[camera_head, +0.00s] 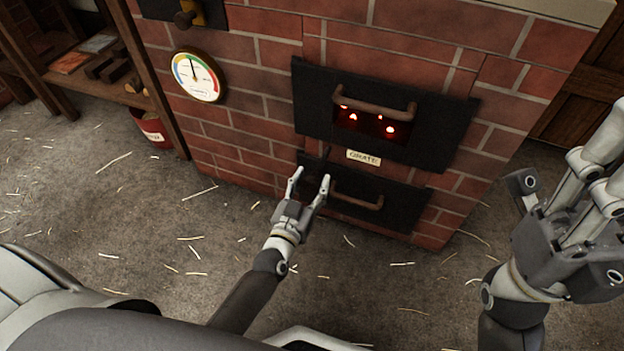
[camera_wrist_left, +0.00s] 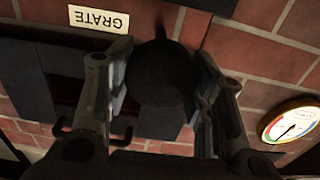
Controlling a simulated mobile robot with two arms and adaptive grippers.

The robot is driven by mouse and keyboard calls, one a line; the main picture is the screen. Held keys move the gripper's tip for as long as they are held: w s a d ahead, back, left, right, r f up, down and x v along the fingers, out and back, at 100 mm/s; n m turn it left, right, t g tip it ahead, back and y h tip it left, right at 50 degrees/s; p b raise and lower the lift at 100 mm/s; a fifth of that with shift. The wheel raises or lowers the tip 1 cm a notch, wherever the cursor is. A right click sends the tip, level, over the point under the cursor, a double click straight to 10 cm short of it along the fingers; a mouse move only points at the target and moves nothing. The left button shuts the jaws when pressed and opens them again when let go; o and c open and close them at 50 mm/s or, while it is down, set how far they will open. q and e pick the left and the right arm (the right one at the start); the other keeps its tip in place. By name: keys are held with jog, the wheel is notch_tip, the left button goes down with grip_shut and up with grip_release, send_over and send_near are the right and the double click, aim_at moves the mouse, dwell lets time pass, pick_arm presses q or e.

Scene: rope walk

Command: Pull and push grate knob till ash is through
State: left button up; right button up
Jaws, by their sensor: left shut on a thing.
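The grate knob (camera_wrist_left: 165,75) is dark and round in the left wrist view, below the "GRATE" label (camera_wrist_left: 99,19). My left gripper (camera_head: 310,180) is shut on it at the brick front, one finger on each side. In the head view the knob is mostly hidden by shadow and the fingers. The label also shows in the head view (camera_head: 363,157), just right of and above the gripper. Red embers glow in the slot (camera_head: 372,124) of the upper black door. No ash can be made out. My right gripper (camera_head: 596,178) is open and empty at the right.
The upper door has a brown handle (camera_head: 375,95). A lower black door (camera_head: 402,205) with a handle (camera_head: 357,199) is right of my left gripper. A round gauge (camera_head: 198,76) is on the bricks. A shelf (camera_head: 105,85) and red bucket (camera_head: 153,131) stand left. The straw-strewn floor is open.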

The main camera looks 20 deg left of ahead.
pick_arm(q)
jog(key=o, duration=1.4)
jog(key=s, duration=1.2)
jog(key=shift+a, duration=0.25)
jog(key=shift+w, duration=0.1)
